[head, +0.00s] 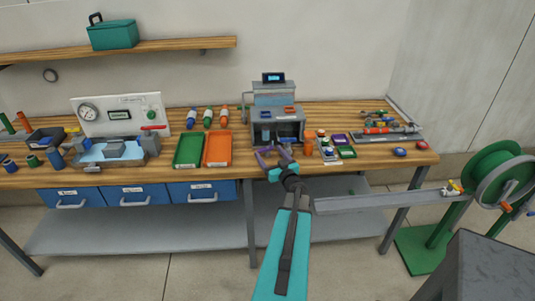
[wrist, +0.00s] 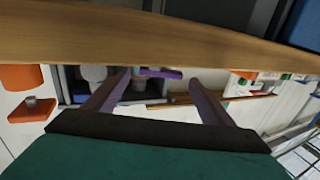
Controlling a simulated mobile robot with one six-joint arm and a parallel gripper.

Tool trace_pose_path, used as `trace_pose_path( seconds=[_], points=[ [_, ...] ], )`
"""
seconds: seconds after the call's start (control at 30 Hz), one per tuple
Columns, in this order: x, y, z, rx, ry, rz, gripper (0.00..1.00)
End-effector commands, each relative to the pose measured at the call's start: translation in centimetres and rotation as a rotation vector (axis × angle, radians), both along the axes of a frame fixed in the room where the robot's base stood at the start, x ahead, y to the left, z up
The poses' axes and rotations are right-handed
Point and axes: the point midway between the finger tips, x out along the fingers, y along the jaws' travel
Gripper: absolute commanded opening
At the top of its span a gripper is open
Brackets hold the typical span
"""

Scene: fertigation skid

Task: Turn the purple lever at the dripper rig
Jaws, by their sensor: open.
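The dripper rig (head: 262,99) is the grey machine with a small lit display on top, at the middle of the wooden bench. The purple lever (wrist: 160,73) shows in the wrist view as a short flat bar in front of the rig's dark opening. In the head view I cannot tell it apart from the fingers. My gripper (head: 271,153) is at the bench front, just before the rig. It is open and empty. In the wrist view the lever appears between the fingertips (wrist: 160,80), but I cannot tell whether they touch it.
An orange cup (head: 308,148) stands right of my gripper, near small coloured trays (head: 345,153). Green (head: 188,150) and orange (head: 218,149) trays lie to the left. The bench edge (wrist: 110,35) crosses the wrist view. A green reel (head: 490,170) stands at the far right.

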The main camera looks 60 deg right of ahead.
Motion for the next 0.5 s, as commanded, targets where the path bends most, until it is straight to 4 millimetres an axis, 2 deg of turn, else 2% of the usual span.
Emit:
trace_pose_path(
  seconds=[0.5],
  points=[
    [-4.7, 3.2, -0.1, 0.001, 0.001, -0.002, 0.77]
  ],
)
